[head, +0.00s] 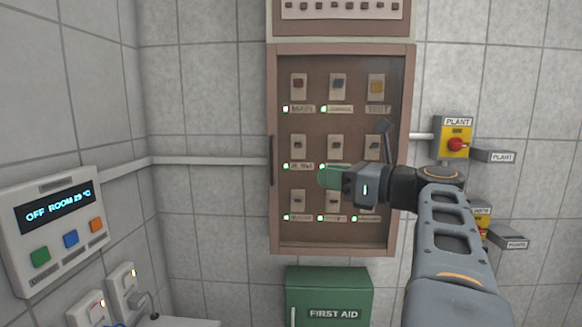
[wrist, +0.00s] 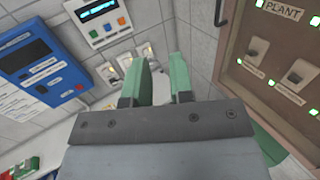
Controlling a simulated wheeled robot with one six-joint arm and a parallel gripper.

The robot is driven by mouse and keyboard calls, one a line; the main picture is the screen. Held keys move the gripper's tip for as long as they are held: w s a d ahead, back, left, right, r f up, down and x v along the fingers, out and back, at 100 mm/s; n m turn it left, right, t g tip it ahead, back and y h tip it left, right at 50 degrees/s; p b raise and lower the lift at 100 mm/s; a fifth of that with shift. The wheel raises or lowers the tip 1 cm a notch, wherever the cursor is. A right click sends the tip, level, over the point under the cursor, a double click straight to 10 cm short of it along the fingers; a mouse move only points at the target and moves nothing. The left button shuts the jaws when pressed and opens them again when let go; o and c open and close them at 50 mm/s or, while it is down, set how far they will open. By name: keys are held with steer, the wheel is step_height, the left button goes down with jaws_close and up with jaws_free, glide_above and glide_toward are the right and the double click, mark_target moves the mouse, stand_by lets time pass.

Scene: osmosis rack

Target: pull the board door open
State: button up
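The board door (head: 340,248) is a brown-framed panel over rows of switches and lit indicators on the tiled wall. It looks shut, flush in its frame. Its dark upright handle (head: 271,160) is on the left edge. In the wrist view, the handle (wrist: 220,12) shows at the top right, beside the door (wrist: 232,75). My gripper (head: 325,178) is in front of the door's lower middle, pointing left, to the right of the handle and apart from it. In the wrist view, its green fingers (wrist: 165,78) stand apart with nothing between them. My arm hides part of the lower right switches.
A green first aid box (head: 330,290) is below the board. Yellow plant isolators (head: 455,140) are to the right. A room controller (head: 55,225) and sockets (head: 122,285) are at the left. A blue panel (wrist: 40,65) shows in the wrist view. The wall left of the handle is mostly clear.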

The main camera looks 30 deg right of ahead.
steer(key=p+x, duration=0.1)
steer(key=x, duration=0.8)
steer(key=shift+w+p, duration=0.3)
steer(key=shift+p, duration=0.05)
steer(key=shift+a, duration=0.15)
jaws_close()
steer(key=shift+c, duration=2)
jaws_free()
steer(key=o, duration=0.4)
steer(key=shift+s+f, duration=0.1)
steer(key=b+v, duration=0.2)
steer(key=v, duration=1.1)
steer(key=shift+s+b, duration=0.3)
steer(key=shift+b, duration=0.05)
